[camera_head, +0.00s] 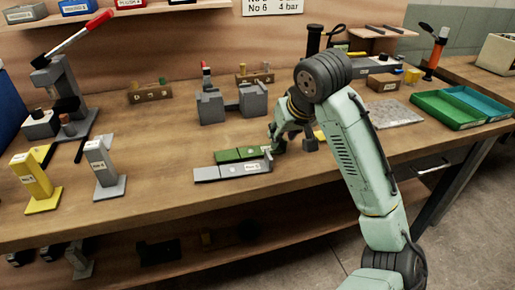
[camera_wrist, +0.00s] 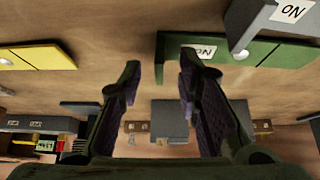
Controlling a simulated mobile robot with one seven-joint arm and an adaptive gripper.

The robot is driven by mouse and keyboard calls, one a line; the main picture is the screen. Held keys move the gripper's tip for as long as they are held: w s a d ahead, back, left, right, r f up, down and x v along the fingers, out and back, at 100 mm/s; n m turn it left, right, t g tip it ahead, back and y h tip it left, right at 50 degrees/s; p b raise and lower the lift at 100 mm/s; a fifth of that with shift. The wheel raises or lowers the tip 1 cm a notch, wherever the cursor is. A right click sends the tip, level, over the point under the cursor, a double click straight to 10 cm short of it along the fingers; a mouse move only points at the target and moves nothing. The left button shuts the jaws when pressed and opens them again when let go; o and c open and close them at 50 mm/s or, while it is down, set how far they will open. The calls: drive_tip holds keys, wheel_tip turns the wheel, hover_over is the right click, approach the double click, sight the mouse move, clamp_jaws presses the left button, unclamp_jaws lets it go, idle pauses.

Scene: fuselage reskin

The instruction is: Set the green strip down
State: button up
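The green strip (camera_head: 237,155) lies on the workbench, along the back side of a grey strip (camera_head: 208,174). A white label is near its right end. In the wrist view the green strip (camera_wrist: 262,53) comes in from the right, partly behind one finger. My gripper (camera_head: 276,146) is low over the bench at the green strip's right end. In the wrist view my gripper (camera_wrist: 160,78) has its two fingers apart, with the strip's end showing at the gap. Whether a finger touches the strip cannot be told.
A yellow strip (camera_wrist: 38,56) lies on the opposite side of my gripper. A grey fixture (camera_head: 232,103) stands behind the green strip. Yellow (camera_head: 35,183) and grey (camera_head: 104,169) stands are at left. A green tray (camera_head: 446,109) is at right. The front bench edge is clear.

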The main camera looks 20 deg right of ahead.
clamp_jaws()
idle(0.8)
